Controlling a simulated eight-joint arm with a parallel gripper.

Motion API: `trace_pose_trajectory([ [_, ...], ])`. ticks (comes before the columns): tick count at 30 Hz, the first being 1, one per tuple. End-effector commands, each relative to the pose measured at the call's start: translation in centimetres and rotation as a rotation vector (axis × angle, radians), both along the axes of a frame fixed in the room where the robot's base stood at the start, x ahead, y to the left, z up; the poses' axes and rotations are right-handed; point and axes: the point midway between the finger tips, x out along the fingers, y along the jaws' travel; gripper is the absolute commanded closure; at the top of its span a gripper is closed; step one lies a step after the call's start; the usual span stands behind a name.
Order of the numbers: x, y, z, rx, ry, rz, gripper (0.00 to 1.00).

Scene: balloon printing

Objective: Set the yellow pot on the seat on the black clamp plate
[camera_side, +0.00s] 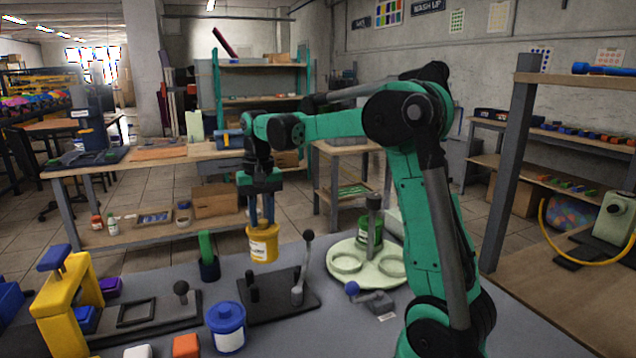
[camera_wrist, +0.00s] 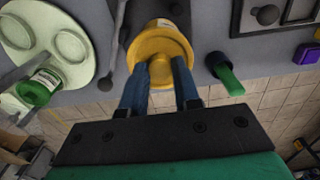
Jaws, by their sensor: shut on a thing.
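The yellow pot (camera_side: 263,243) has a pale label and hangs upright from my gripper (camera_side: 262,217). The gripper's two blue fingers are shut on its top. The black clamp plate (camera_side: 284,306) lies on the grey table, with short black posts and an upright lever (camera_side: 303,268) with a dark ball knob. The pot is above the table, toward the plate's far side, and apart from it. In the wrist view the yellow pot (camera_wrist: 160,42) sits between the fingers and hides most of the plate. I cannot make out the seat clearly.
A pale green round plate (camera_side: 338,280) with ring seats and a green pot (camera_side: 369,230) stands to the right. A blue pot (camera_side: 227,328) stands at the front. A dark holder with a green-handled tool (camera_side: 207,254) and a yellow press (camera_side: 66,306) are to the left.

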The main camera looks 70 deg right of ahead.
Motion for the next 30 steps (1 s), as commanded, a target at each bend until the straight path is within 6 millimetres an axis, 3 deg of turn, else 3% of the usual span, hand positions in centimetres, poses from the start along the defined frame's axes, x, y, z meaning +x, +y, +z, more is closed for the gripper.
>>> trace_pose_trajectory([
  [21, 0.0, 0.0, -4.8, 0.0, 0.0, 0.0, 0.9],
  [30, 0.0, 0.0, -5.9, 0.0, 0.0, 0.0, 0.9],
])
